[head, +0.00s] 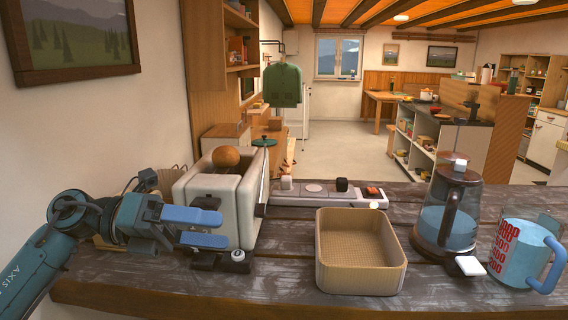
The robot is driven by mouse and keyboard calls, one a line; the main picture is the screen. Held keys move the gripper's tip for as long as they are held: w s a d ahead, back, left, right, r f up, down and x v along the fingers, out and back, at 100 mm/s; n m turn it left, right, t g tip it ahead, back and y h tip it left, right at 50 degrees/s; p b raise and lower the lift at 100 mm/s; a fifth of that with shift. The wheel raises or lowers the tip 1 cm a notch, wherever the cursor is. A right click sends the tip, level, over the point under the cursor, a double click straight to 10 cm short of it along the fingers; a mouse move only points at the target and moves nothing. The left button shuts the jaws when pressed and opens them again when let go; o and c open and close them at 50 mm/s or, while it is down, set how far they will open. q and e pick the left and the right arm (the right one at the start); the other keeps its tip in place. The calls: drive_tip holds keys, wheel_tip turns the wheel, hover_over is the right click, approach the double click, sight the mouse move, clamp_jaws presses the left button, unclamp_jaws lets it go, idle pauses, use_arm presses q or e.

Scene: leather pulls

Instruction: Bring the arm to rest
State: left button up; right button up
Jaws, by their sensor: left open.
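My left gripper (222,228) comes in from the left, low over the wooden counter. Its two blue fingers are apart with nothing seen between them. It is in front of a cream toaster (227,200), and the picture does not show whether they touch. A round brown item (226,158) sits in the top of the toaster. A dark part with a light knob (238,256) lies just below the fingers. My right gripper does not show.
A tan rectangular basket (362,284) stands empty at the middle front. A glass kettle (447,215) and a measuring jug (517,254) stand at the right. A power strip (314,191) lies behind the basket. A wall bounds the left side.

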use_arm(q)
wheel_tip(320, 180, down, 20)
drive_tip(key=a+r+n+t+y, duration=0.15)
drive_tip(key=n+t+y, duration=0.55)
drive_tip(key=n+t, duration=1.75)
drive_tip(key=s+f+n+g+y, duration=0.3)
drive_tip(key=s+f+n+g, duration=0.4)
drive_tip(key=f, duration=0.4)
drive_tip(key=s+a+f+n+g+y, duration=0.1)
drive_tip(key=s+f+n+g+y, duration=0.2)
drive_tip(key=s+f+n+g, duration=0.4)
wheel_tip(320, 180, down, 4)
drive_tip(key=shift+s+a+r+n+p, duration=0.15)
drive_tip(key=shift+s+a+n+p, duration=0.2)
drive_tip(key=shift+n, duration=0.6)
